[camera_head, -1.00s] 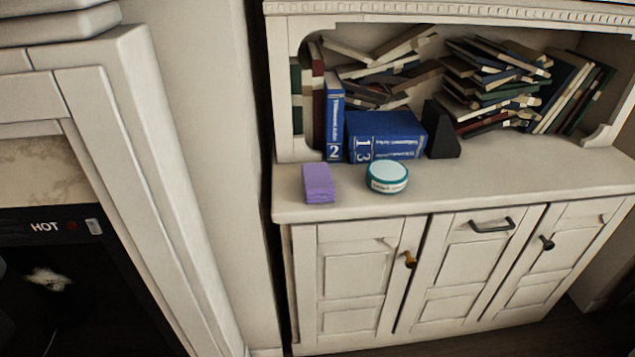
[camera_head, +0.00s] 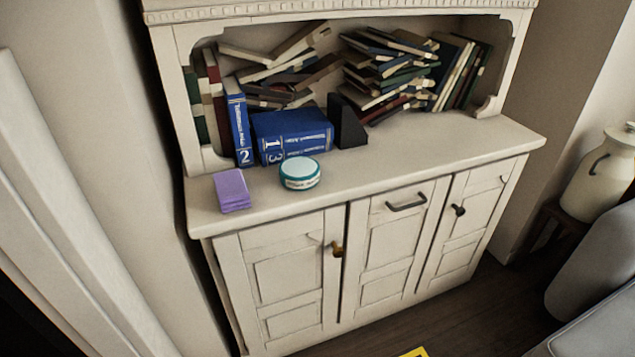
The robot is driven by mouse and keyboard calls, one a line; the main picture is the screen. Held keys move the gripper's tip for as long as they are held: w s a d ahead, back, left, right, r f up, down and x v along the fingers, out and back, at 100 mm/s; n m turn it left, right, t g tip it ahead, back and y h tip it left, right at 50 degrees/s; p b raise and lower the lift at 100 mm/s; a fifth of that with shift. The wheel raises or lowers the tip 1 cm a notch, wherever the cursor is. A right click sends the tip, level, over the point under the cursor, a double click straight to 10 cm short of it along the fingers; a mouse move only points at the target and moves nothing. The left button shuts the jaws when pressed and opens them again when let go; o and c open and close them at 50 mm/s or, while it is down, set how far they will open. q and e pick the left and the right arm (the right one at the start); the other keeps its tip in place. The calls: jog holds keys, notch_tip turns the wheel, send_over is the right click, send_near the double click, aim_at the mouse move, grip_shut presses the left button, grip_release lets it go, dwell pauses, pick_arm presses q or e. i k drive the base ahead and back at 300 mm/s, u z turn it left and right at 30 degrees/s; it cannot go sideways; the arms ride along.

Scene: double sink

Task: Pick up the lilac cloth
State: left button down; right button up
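The lilac cloth (camera_head: 231,190) is a small folded purple block. It lies on the left front part of the cream cabinet's top (camera_head: 420,160), close to the front edge. Neither of my grippers is in view, and nothing touches the cloth from above.
A round teal-and-white tin (camera_head: 299,173) stands just right of the cloth. Behind it are blue volumes (camera_head: 290,134), a black bookend (camera_head: 347,122) and piles of books (camera_head: 385,70). The counter's right part is clear. A cream jug (camera_head: 600,175) and a grey seat (camera_head: 600,275) are at right.

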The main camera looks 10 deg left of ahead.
aim_at(231, 189)
jog(key=z, duration=1.15)
jog(key=i, duration=1.65)
jog(key=u, duration=3.1)
